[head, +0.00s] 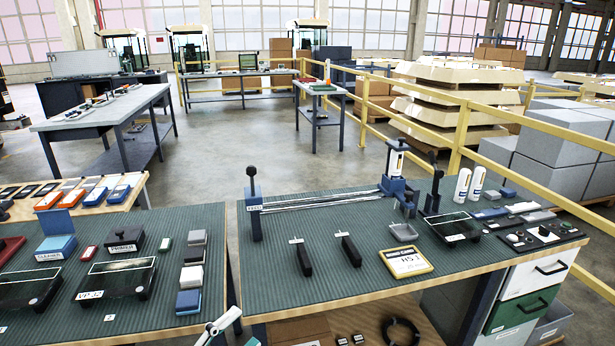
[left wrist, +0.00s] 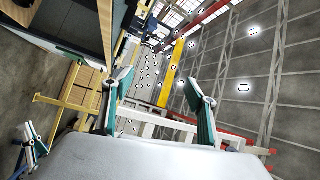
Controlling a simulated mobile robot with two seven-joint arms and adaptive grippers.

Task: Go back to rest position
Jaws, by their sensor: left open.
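My left gripper (head: 226,325) shows only in part at the bottom edge of the head view, in front of the gap between the two workbenches. Its white and dark teal finger parts are apart from everything on the benches. In the left wrist view my left gripper (left wrist: 157,84) has its two fingers spread wide, with nothing between them. A similar white and teal part, which looks like my right gripper (left wrist: 33,147), is at the lower left of the left wrist view. Its jaws cannot be made out. The right gripper does not show in the head view.
The right bench (head: 300,291) holds black-handled tools, a yellow-framed sign (head: 406,262), bottles and a small press. The left bench (head: 140,320) holds boxes and a black tray (head: 117,279). Drawers (head: 525,300) stand below right. Open floor lies behind the benches.

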